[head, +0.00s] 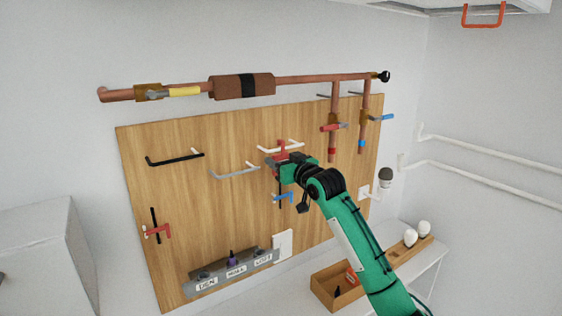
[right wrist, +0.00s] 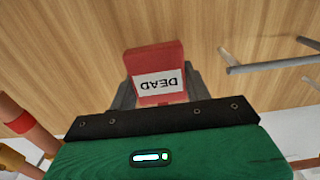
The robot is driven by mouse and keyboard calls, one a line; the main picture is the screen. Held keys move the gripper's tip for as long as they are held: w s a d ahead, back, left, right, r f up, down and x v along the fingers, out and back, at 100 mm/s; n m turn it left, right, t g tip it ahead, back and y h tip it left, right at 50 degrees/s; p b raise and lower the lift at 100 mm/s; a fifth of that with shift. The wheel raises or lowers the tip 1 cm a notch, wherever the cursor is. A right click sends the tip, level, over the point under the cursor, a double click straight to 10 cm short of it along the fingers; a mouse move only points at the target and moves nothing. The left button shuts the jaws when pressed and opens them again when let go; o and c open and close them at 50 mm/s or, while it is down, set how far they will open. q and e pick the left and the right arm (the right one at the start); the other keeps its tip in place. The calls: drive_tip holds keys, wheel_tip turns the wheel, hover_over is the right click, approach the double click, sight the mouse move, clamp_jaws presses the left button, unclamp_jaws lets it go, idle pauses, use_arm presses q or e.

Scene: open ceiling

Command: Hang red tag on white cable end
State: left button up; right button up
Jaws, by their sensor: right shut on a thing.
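The red tag (right wrist: 158,58) with a white "DEAD" label, upside down in the right wrist view, is held between the grey fingers of my right gripper (right wrist: 157,92). In the head view, my right gripper (head: 275,164) is at the upper middle of the wooden board, and red parts show at its tip. The white cable end (head: 295,147) sticks out from the board just above the gripper. Red overlaps it in the picture; I cannot tell whether the tag touches it or hangs on it. My left gripper is not in view.
A grey cable end (head: 235,172) and a black one (head: 175,159) stick out to the left. A blue-handled part (head: 283,197) is below the gripper. Copper pipes (head: 332,110) hang at right. A labelled holder (head: 232,271) and a wooden box (head: 325,287) are below.

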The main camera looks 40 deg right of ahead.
drive_tip(key=shift+f+b, duration=0.3)
drive_tip(key=shift+f, duration=0.4)
drive_tip(key=o, duration=1)
drive_tip(key=shift+o, duration=0.2)
drive_tip(key=shift+s, duration=0.25)
drive_tip(key=s+a+b, duration=0.1)
drive_tip(key=s+b, duration=0.5)
drive_tip(key=s, duration=0.7)
drive_tip(key=shift+s+a+b, duration=0.15)
drive_tip(key=shift+a+b, duration=0.15)
